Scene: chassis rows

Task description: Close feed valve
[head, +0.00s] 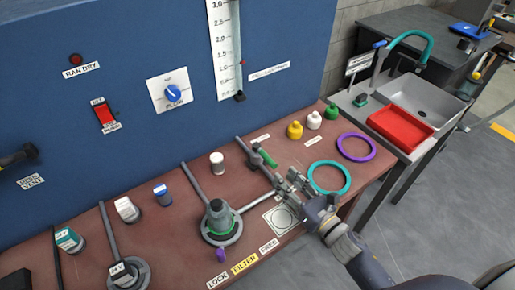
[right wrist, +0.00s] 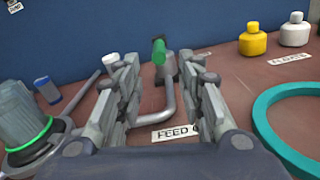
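The feed valve has a green lever handle (head: 266,157) on a grey pipe behind the filter housing. In the head view the handle runs roughly along the pipe. In the right wrist view the green handle (right wrist: 160,50) is seen nearly end-on, pointing toward the camera. A FEED label (right wrist: 178,132) lies in front of the valve. My right gripper (head: 287,181) is open and empty, just in front of the handle and apart from it. In the right wrist view its two fingers (right wrist: 160,80) stand either side of the handle's line. My left gripper is not in view.
The filter housing (head: 220,219) with a green ring stands left of the gripper. Teal (head: 347,178) and purple (head: 371,148) rings lie to the right. Yellow (head: 294,130), white and green bottles stand behind. The blue panel (head: 120,40) closes off the back.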

